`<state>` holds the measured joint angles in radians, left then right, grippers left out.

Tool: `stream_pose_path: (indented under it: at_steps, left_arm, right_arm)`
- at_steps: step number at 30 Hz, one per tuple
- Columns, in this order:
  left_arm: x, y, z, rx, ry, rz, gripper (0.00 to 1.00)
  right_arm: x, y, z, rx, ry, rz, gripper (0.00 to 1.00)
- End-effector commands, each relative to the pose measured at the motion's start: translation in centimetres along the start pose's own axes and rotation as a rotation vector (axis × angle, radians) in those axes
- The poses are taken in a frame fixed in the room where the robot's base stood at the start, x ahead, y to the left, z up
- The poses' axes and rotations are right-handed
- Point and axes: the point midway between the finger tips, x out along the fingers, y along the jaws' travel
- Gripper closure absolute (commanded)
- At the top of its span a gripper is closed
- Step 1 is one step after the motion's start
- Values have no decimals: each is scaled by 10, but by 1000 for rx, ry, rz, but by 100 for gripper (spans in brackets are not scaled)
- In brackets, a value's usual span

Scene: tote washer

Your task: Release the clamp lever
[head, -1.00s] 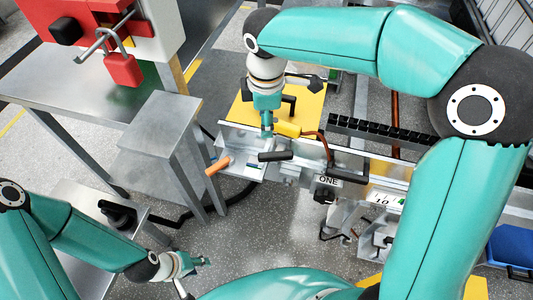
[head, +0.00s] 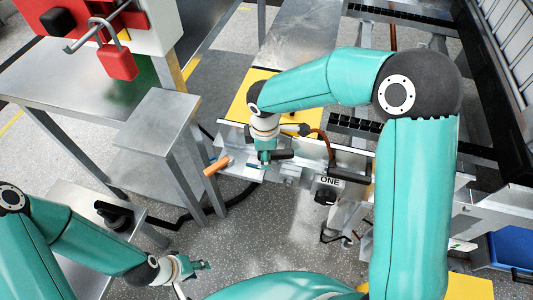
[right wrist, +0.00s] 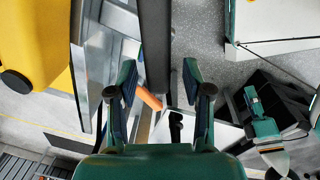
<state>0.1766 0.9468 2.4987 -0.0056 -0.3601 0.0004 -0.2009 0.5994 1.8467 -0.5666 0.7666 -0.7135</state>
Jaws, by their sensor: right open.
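A black-handled lever (head: 277,155) lies on the metal rail fixture and looks like the clamp lever; an orange handle (head: 216,166) sticks out left of it. In the right wrist view a long dark bar (right wrist: 154,45), probably this black handle, runs between my fingers, with the orange handle (right wrist: 151,100) beyond. My right gripper (head: 263,160) is open, close over the black handle; it also shows in its wrist view (right wrist: 158,85). I cannot tell whether it touches. My left gripper (head: 203,265) is low at left, away from the fixture; its jaws are too small to judge.
A label reading ONE (head: 330,181) is on the rail. A yellow plate (head: 250,92) lies behind it. A metal stand (head: 158,122) and a table with a red padlock (head: 117,62) are at left. A blue bin (head: 514,248) is at right. Open floor lies in front.

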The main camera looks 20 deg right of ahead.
Motion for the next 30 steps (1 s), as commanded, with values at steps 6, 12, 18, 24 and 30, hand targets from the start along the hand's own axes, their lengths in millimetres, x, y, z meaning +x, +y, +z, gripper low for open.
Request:
stream_pose_path:
  at_steps: [6, 12, 18, 24, 30]
  left_arm:
    - [1, 0, 0, 0, 0, 0, 60]
    - [1, 0, 0, 0, 0, 0, 60]
    - [1, 0, 0, 0, 0, 0, 60]
    - [1, 0, 0, 0, 0, 0, 60]
    - [11, -4, 0, 0, 0, 0, 60]
  right_arm:
    - [6, 0, 0, 0, 1, 1, 50]
    - [6, 0, 0, 0, 1, 0, 55]
    - [6, 0, 0, -1, 1, 0, 88]
    - [5, 0, -1, 0, 1, 0, 100]
    - [8, 4, -1, 110, 2, 6, 100]
